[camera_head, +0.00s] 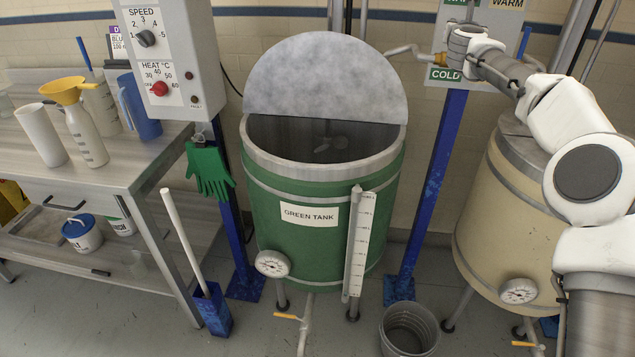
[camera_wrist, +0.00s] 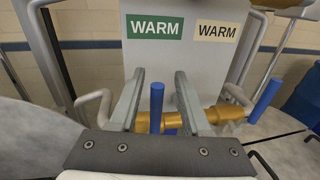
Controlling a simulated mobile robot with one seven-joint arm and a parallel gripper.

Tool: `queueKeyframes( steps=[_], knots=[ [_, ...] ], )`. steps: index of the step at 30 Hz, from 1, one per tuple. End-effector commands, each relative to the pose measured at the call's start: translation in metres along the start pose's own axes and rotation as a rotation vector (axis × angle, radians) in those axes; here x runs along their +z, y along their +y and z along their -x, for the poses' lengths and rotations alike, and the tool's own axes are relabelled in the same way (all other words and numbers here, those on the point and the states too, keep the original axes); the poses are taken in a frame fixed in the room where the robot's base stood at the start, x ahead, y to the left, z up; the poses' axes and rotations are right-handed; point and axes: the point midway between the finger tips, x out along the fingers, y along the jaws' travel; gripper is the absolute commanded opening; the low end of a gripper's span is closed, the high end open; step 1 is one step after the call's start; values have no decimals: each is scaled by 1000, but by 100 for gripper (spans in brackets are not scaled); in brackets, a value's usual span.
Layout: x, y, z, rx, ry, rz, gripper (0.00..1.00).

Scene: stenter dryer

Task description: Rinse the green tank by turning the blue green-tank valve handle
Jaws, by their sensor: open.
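The green tank (camera_head: 265,200) stands in the middle of the head view, with its round lid (camera_head: 325,75) raised and a stirrer inside. A metal spout (camera_head: 402,49) reaches over its right rim. My gripper (camera_head: 456,42) is at the valve panel to the right of the tank. In the wrist view my gripper (camera_wrist: 161,75) is open, with its two fingers on either side of an upright blue handle (camera_wrist: 157,105) on a brass valve. A green WARM label (camera_wrist: 155,27) is above this handle. I cannot tell whether the fingers touch it.
A second blue handle (camera_wrist: 265,100) is to the right, below the cream WARM label (camera_wrist: 215,33). A cream tank (camera_head: 492,220) stands under my arm. A grey bucket (camera_head: 409,330) is on the floor. A workbench (camera_head: 90,185) with jugs and bottles is at the left.

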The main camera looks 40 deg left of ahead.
Motion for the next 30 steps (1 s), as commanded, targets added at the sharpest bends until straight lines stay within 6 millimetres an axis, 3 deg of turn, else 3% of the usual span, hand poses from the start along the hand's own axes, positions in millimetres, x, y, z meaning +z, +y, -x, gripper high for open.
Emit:
queueKeyframes(
  steps=[2,30],
  knots=[
    [-6,0,9,0,-2,1,48],
    [-4,0,118,-1,-2,2,48]
  ],
)
